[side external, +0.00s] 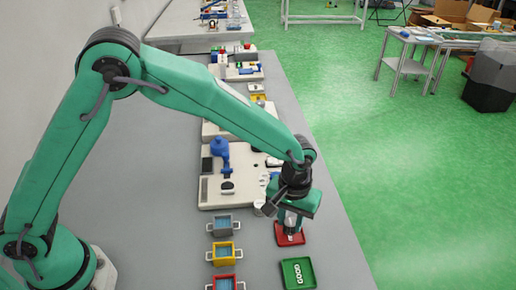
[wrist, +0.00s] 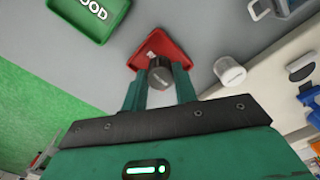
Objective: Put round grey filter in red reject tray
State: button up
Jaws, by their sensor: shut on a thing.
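My gripper (wrist: 159,88) is shut on the round grey filter (wrist: 160,76), a small cylinder with a dark side, held between the two green fingers. In the side view my gripper (side external: 291,222) is over the red reject tray (side external: 281,240), with the held piece low above it. In the wrist view the red tray (wrist: 178,50) lies just beyond the filter, which covers part of it. I cannot tell whether the filter touches the tray floor.
A green tray marked GOOD (side external: 297,284) lies beside the red tray. A pale round canister (wrist: 229,71) stands near the red tray. Grey (side external: 222,226), yellow (side external: 223,254) and red (side external: 224,283) bins line the left. A white fixture (side external: 218,190) stands behind.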

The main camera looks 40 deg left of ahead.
aim_at(290, 222)
jog(key=shift+f, duration=0.45)
jog(key=shift+f, duration=0.1)
jog(key=o, duration=0.9)
jog(key=shift+o, duration=0.2)
notch_tip(290, 222, up, 12)
dwell(0.6)
